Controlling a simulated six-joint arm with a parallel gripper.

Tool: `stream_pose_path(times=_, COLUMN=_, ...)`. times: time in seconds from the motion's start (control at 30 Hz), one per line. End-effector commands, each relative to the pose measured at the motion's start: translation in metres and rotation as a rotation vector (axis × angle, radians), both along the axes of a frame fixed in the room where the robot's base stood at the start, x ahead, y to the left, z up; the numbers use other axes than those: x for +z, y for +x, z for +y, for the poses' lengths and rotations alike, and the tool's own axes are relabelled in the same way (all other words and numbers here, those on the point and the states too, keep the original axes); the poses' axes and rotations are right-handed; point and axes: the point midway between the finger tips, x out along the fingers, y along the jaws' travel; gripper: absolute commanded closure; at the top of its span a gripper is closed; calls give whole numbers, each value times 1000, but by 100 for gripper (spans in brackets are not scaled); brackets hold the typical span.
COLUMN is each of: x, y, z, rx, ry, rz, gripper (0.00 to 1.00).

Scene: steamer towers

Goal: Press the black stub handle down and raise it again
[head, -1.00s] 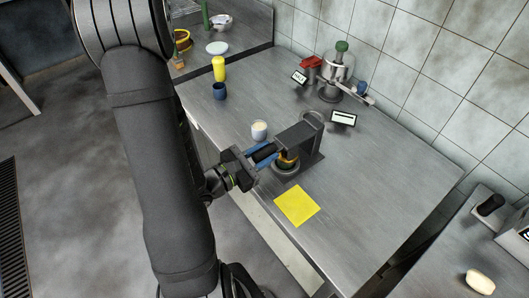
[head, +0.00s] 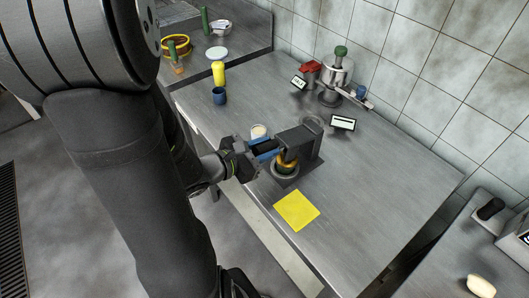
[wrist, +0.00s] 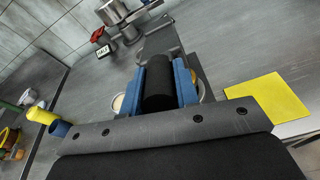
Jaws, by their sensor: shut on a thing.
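The black stub handle (wrist: 158,88) sticks out from the front of a dark grey press (head: 297,138). My gripper (wrist: 160,85) has blue fingers, one on each side of the handle, and is shut on it. In the head view my gripper (head: 262,148) reaches the handle from the left. Under the press arm a gold part (head: 287,160) shows above a round base. The handle is mostly hidden by the fingers in the head view.
A white cup (head: 258,131) stands close behind my gripper. A yellow sheet (head: 296,210) lies in front of the press. A blue cup (head: 219,95) and a yellow bottle (head: 218,72) stand farther back.

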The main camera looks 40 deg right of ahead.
Motion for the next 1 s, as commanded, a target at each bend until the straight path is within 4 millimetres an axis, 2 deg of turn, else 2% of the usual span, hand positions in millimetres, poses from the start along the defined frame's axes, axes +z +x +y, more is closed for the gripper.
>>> stream_pose_path(times=0.47, x=37, y=0, z=-13, rx=-3, ry=221, rz=-8, gripper=100)
stream_pose_path(times=1.0, x=78, y=0, z=-43, rx=-3, ry=522, rz=-10, gripper=100)
